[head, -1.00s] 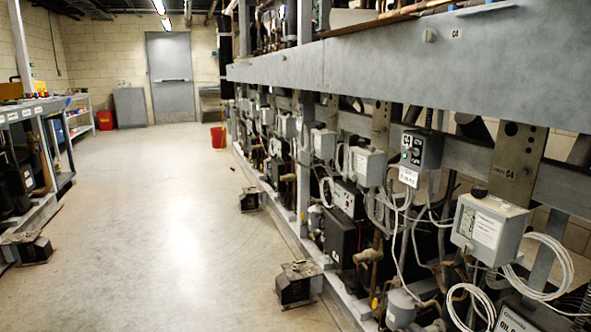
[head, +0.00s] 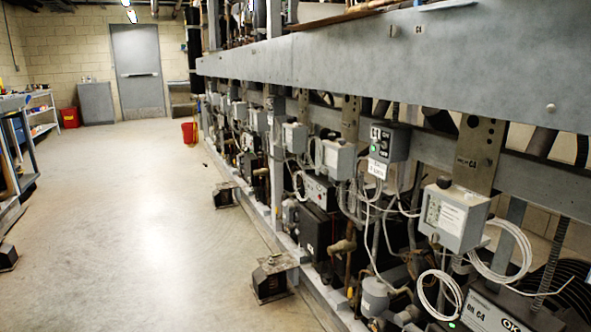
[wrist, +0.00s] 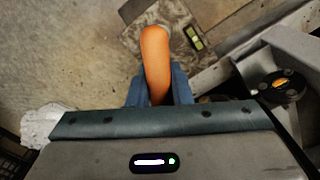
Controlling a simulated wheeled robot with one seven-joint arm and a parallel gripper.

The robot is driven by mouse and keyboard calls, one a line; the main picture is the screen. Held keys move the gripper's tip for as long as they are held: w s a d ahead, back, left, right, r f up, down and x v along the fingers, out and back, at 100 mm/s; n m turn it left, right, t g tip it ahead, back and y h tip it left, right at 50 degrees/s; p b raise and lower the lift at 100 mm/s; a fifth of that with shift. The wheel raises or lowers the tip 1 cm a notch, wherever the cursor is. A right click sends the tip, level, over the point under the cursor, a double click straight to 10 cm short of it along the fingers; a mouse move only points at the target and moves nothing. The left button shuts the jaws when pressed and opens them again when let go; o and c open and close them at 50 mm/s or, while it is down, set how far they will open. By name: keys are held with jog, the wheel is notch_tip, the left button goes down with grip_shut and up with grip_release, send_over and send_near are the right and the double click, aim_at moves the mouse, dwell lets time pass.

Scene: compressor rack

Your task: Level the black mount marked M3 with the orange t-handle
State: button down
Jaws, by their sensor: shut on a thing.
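The orange t-handle (wrist: 155,55) is between the blue fingers of my gripper (wrist: 158,82) in the wrist view. The gripper is shut on it. The handle's far end lies over a worn brownish plate (wrist: 150,25) near the floor; whether it touches anything there I cannot tell. A small yellow-green bubble vial (wrist: 194,38) lies on that plate, right of the handle. In the head view, black mounts stand at the rack's foot, a near one (head: 272,280) and a farther one (head: 226,194). No M3 mark is readable. My gripper is not in the head view.
A grey beam with a round black fitting (wrist: 282,86) is right of the gripper. A white crumpled thing (wrist: 42,125) lies at left. The compressor rack (head: 400,65) fills the head view's right side. The aisle floor (head: 140,210) is open; a red bucket (head: 189,132) stands farther back.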

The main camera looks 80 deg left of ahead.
dwell(0.4)
jog(key=shift+r+p, duration=2.15)
jog(key=shift+r, duration=0.4)
